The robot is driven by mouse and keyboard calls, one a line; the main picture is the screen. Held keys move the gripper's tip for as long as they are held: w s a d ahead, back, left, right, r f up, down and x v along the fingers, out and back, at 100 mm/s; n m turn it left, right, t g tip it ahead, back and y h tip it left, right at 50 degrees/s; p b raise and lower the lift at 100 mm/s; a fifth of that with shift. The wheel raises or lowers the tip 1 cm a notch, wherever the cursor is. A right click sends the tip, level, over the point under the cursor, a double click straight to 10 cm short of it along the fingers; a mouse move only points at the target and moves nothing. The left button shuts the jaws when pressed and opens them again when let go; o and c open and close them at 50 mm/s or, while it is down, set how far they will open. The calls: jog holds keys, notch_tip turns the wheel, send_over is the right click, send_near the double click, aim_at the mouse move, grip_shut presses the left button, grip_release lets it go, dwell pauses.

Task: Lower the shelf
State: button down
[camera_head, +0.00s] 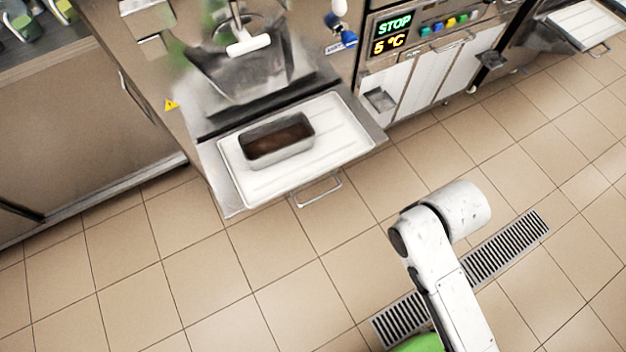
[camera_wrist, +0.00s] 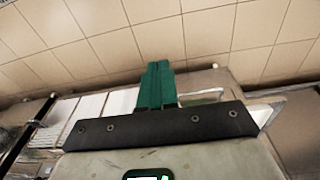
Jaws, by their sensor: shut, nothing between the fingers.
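The shelf (camera_head: 226,190) is a steel ledge at the front of the left machine in the head view, standing out roughly level. A white ribbed tray (camera_head: 335,140) lies on it, and a metal loaf pan with dark brown contents (camera_head: 276,139) stands on the tray. A wire handle (camera_head: 318,190) hangs at the shelf's front edge. My gripper (camera_wrist: 157,85) shows in the wrist view as two green fingers pressed together, empty. It is outside the head view, where only my white arm shows, apart from the shelf. A pale shelf-like edge shows behind the fingers in the wrist view.
A second machine panel (camera_head: 395,30) reads STOP and 5 °C, with coloured buttons. Another white tray (camera_head: 585,22) sits at the far right. The tiled floor has a drain grate (camera_head: 505,248) and is otherwise clear.

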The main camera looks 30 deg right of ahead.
jog(key=c, duration=1.7)
grip_release()
jog(key=shift+f, duration=0.15)
jog(key=o, duration=0.5)
jog(key=w+a+f+m+y+b, duration=0.1)
jog(key=w+a+f+y+b, duration=0.1)
jog(key=f, duration=0.9)
jog(key=w+y+b, duration=0.1)
jog(key=y+b, duration=0.1)
jog(key=shift+w+a+m+y, duration=0.2)
jog(key=shift+a+m+y, duration=0.1)
jog(key=shift+a, duration=0.05)
jog(key=m+t+y+b, duration=0.6)
jog(key=m+t+y, duration=0.1)
jog(key=m+t, duration=0.25)
send_near(319, 196)
jog(key=f, duration=0.1)
jog(key=shift+n+t, duration=0.45)
jog(key=x, duration=1)
jog(key=shift+s+a+f, duration=0.1)
jog(key=shift+s+a, duration=0.05)
jog(key=shift+s, duration=0.1)
grip_shut()
